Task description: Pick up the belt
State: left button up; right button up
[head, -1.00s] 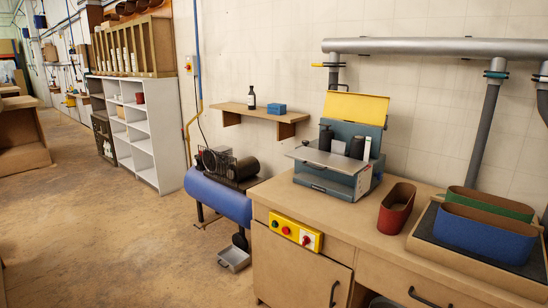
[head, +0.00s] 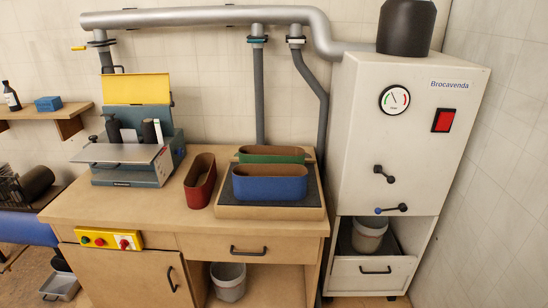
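Several sanding belts are in the head view. A red belt (head: 199,190) stands on its edge on the wooden workbench (head: 130,213), right of the small sander. A blue belt (head: 270,188) stands at the front of a dark-topped wooden tray (head: 270,212). A green belt (head: 272,151) stands behind the blue one and is partly hidden by it. The picture does not show which belt the task means. Neither of my grippers is in view.
A blue-grey sanding machine (head: 128,180) with a yellow lid stands on the bench's left. A tall white dust extractor (head: 345,155) stands right of the bench. Ducting (head: 210,17) runs along the wall. A bucket (head: 228,285) sits below the drawer.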

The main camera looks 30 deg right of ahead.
aim_at(250, 153)
jog(key=i+l+z, duration=0.2)
jog(key=l, duration=0.15)
jog(key=i+l+z, duration=0.1)
jog(key=l+z, duration=0.15)
jog(key=l, duration=0.15)
jog(key=i+l+z, duration=0.2)
jog(key=l, duration=0.1)
